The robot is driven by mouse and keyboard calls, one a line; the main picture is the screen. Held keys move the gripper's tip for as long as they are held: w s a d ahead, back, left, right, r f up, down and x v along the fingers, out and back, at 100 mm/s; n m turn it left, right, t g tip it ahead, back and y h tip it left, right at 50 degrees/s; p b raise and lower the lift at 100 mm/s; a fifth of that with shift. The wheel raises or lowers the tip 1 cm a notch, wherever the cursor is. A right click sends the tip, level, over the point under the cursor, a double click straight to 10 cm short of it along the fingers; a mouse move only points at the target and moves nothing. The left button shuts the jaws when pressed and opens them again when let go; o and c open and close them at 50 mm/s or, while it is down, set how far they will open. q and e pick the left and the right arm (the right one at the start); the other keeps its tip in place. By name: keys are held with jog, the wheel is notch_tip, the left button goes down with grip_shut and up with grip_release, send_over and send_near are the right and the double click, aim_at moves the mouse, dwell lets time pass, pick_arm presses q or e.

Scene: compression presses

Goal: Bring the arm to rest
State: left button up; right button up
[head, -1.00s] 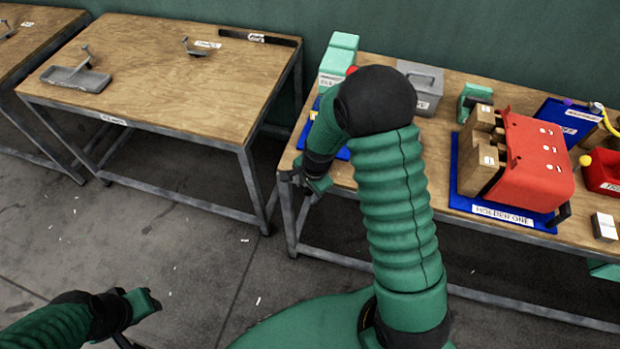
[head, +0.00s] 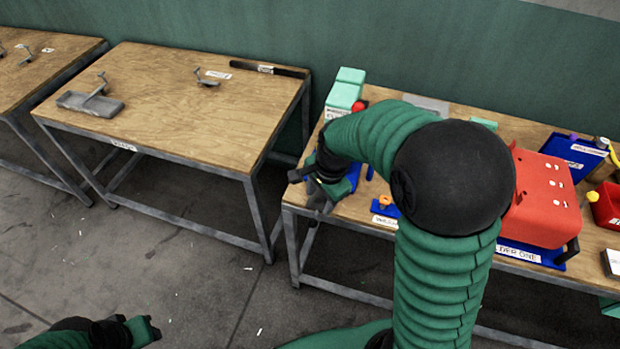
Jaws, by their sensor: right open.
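My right arm reaches up from the bottom and bends left over the right table (head: 350,215). My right gripper (head: 316,206) hangs at that table's left front corner, open, with nothing seen between its fingers. My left gripper (head: 150,328) is low at the bottom left, over the floor, away from the tables. It is small and partly cut off, so its jaw opening is not clear. My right arm's black elbow hides much of the right table's middle.
A red box (head: 545,195) sits on a blue holder (head: 530,255) right of my elbow. Light green boxes (head: 345,90) stand at the back of this table. The middle table (head: 190,100) holds a grey metal part (head: 90,102) and has much bare top. The floor between the tables is clear.

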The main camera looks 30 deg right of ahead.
jog(key=s+a+f+n, duration=0.3)
jog(key=s+a+n, duration=0.5)
jog(key=n, duration=0.8)
jog(key=shift+s+n, duration=0.3)
jog(key=shift+s, duration=0.4)
jog(key=shift+a, duration=0.2)
